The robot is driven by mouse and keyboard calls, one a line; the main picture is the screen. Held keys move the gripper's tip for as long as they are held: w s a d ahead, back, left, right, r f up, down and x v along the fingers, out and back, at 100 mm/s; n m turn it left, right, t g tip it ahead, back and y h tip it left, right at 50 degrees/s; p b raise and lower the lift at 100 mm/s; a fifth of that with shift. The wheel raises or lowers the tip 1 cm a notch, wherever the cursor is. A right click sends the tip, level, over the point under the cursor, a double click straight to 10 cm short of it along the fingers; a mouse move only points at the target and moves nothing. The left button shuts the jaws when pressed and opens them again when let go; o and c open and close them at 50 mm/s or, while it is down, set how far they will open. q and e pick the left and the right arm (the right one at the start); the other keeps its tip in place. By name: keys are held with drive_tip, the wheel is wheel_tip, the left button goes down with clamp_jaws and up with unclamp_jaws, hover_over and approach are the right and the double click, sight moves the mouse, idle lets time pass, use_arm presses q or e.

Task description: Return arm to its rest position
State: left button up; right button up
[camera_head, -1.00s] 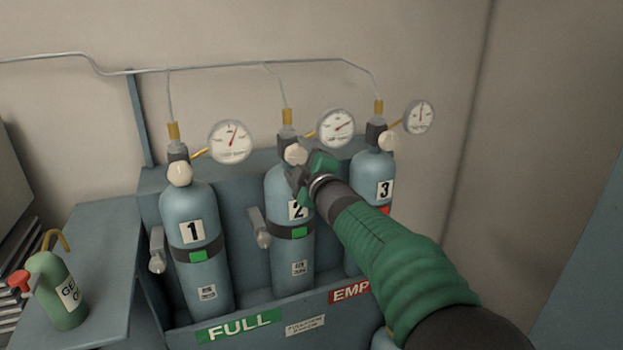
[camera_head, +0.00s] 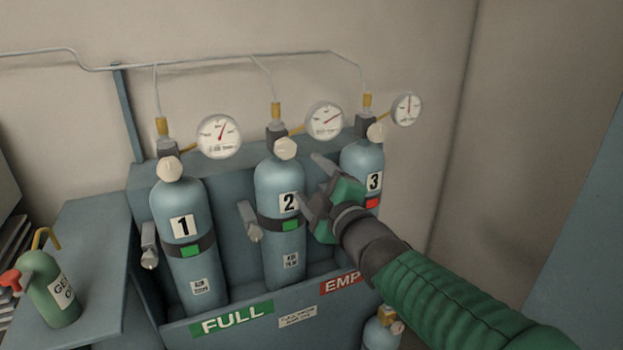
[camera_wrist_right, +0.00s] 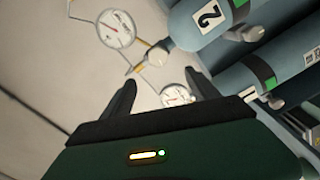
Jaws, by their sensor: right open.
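My right gripper (camera_head: 314,182) is open and empty in front of the rack, between cylinder 2 (camera_head: 277,190) and cylinder 3 (camera_head: 358,156). My right arm comes in from the lower right and hides part of cylinder 3. In the right wrist view the two fingers (camera_wrist_right: 163,92) stand apart with nothing between them. Cylinder 2 (camera_wrist_right: 195,38) also shows there, at the upper right. Its pale round valve knob (camera_head: 286,149) is in plain view and clear of the gripper. My left gripper is not in view.
Cylinder 1 (camera_head: 184,250) stands at the left of the blue rack (camera_head: 142,210). Three gauges, one being the middle gauge (camera_head: 324,121), sit above the cylinders. A green oil can (camera_head: 50,290) stands on a side table at left. Another cylinder (camera_head: 381,333) stands low, near my arm.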

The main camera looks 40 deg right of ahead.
drive_tip(key=s+a+f+m+g+y+p, duration=0.1)
drive_tip(key=s+a+f+m+g+p, duration=0.25)
drive_tip(key=f, duration=0.65)
drive_tip(key=a+f+m+g+y+p, duration=0.1)
drive_tip(key=a+f+m+g+p, duration=0.35)
drive_tip(key=f, duration=0.45)
drive_tip(key=s+a+f+m+g+y+p, duration=0.2)
drive_tip(key=s+a+f+g, duration=0.5)
drive_tip(key=s, duration=0.5)
wheel_tip(320, 180, down, 3)
drive_tip(key=shift+s+a+r, duration=0.1)
drive_tip(key=shift+s+a, duration=0.15)
drive_tip(key=shift+a, duration=0.9)
idle(0.7)
